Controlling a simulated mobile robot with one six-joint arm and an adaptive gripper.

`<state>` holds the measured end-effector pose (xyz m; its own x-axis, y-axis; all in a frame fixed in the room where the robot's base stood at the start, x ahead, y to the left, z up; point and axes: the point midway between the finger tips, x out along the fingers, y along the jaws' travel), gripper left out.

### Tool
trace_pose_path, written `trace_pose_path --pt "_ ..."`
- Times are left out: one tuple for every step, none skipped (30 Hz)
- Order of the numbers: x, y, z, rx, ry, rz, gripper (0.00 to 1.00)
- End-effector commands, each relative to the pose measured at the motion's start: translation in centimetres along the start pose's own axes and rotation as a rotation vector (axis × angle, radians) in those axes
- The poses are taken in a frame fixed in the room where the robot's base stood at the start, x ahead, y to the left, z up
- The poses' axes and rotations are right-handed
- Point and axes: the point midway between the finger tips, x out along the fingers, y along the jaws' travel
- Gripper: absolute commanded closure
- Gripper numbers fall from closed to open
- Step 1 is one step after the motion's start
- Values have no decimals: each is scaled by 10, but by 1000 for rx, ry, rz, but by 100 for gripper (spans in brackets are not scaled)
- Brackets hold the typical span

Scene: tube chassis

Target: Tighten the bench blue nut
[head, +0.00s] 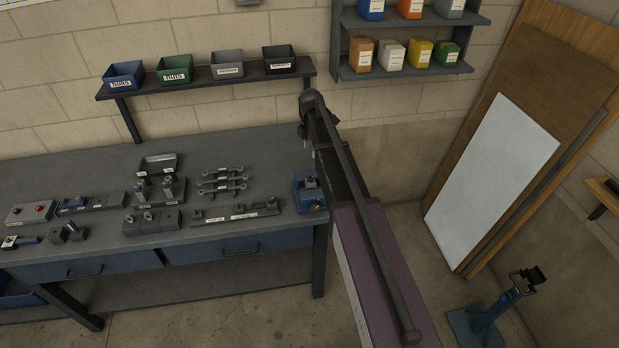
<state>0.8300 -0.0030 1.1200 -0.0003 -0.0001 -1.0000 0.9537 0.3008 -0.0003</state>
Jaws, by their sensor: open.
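The grey workbench (215,150) stands along the wall at left. I cannot make out the blue nut for certain. A small blue part (74,203) sits on a fixture at the bench's left, and another blue piece (27,240) lies near the front left edge. Both are too small to identify. Several wrenches (222,180) lie in a rack mid-bench. My gripper (309,148) hangs at the far end of my arm, above the bench's right end and apart from the fixtures. It is small and partly hidden by the arm, open, with nothing seen in it.
A blue vise (309,193) stands at the bench's right end. A shelf (205,80) with several bins is above the bench. A white panel (492,180) leans right. A blue stand (490,318) is on the floor. The bench's back strip is mostly clear.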

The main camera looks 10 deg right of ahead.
Motion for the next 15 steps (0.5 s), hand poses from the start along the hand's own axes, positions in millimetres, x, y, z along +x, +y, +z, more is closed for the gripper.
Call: trace_pose_path --pt "5 0 0 0 0 0 34" --pt "7 0 0 0 0 0 34" --pt "10 0 0 0 0 0 34" --pt "12 0 0 1 0 0 34" --pt "14 0 0 1 0 0 34" --pt "17 0 0 1 0 0 34" --pt "19 0 0 1 0 0 34" --pt "21 0 0 1 0 0 34" --pt "24 0 0 1 0 0 34" --pt "27 0 0 1 0 0 34" --pt "29 0 0 1 0 0 34" --pt "32 0 0 1 0 0 34" --pt "34 0 0 1 0 0 34" --pt "36 0 0 1 0 0 34" --pt "39 0 0 1 0 0 34"
